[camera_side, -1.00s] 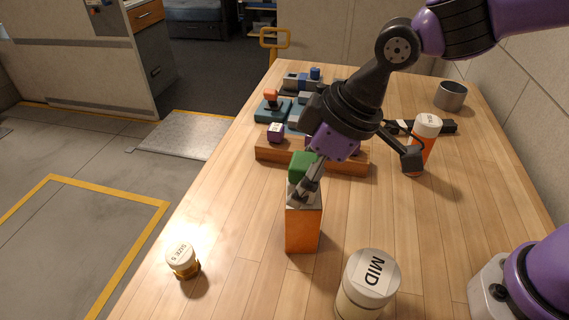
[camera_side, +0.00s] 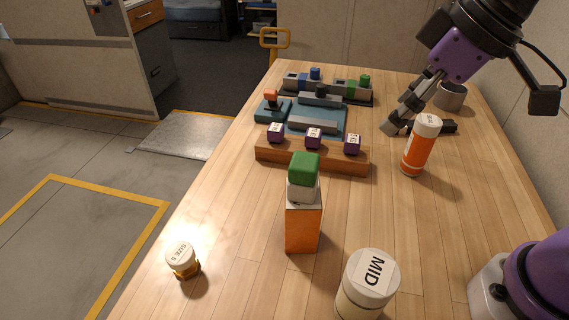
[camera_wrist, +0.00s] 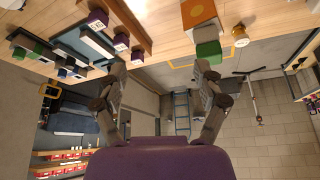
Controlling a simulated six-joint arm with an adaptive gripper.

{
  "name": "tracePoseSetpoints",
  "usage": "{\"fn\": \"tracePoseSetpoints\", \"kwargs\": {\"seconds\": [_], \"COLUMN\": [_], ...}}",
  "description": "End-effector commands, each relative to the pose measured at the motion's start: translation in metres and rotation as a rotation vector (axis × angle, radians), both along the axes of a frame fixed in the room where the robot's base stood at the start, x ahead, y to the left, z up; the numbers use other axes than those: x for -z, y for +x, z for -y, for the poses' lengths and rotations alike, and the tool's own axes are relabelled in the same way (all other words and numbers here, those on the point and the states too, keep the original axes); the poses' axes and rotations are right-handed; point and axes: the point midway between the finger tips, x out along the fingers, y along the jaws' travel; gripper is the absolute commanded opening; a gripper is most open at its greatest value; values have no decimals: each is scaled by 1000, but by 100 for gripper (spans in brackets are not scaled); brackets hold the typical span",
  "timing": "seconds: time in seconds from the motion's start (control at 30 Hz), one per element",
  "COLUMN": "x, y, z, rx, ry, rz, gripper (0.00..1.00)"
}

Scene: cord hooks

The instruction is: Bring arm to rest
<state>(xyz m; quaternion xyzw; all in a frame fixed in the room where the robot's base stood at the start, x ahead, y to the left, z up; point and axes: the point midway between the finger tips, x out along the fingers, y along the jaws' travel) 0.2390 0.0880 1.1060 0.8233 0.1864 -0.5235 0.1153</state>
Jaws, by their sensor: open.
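My gripper (camera_side: 412,106) hangs in the air above the back right of the table in the side view, clear of the things below it as far as I can tell. In the wrist view my gripper (camera_wrist: 168,84) shows two spread fingers with nothing between them. A green block (camera_side: 304,167) sits on a grey piece (camera_side: 303,190) on top of an upright orange box (camera_side: 303,230) at the table's middle. The green block also shows in the wrist view (camera_wrist: 208,52).
A wooden rack (camera_side: 340,160) with purple cubes stands before a blue-grey fixture (camera_side: 336,123). An orange bottle (camera_side: 416,152) and a metal cup (camera_side: 450,97) stand at right. A "MID" jar (camera_side: 369,275) and a "SIZE 5" jar (camera_side: 181,257) stand in front. The middle right is clear.

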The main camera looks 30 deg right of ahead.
Motion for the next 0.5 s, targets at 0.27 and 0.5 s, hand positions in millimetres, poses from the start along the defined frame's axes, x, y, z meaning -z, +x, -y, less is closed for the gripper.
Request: {"fn": "tracePoseSetpoints", "kwargs": {"seconds": [0.27, 0.5], "x": [43, 45], "y": [-35, -37], "z": [86, 89], "rx": [433, 446], "ry": [7, 6], "rz": [54, 53], "gripper": [79, 79]}}
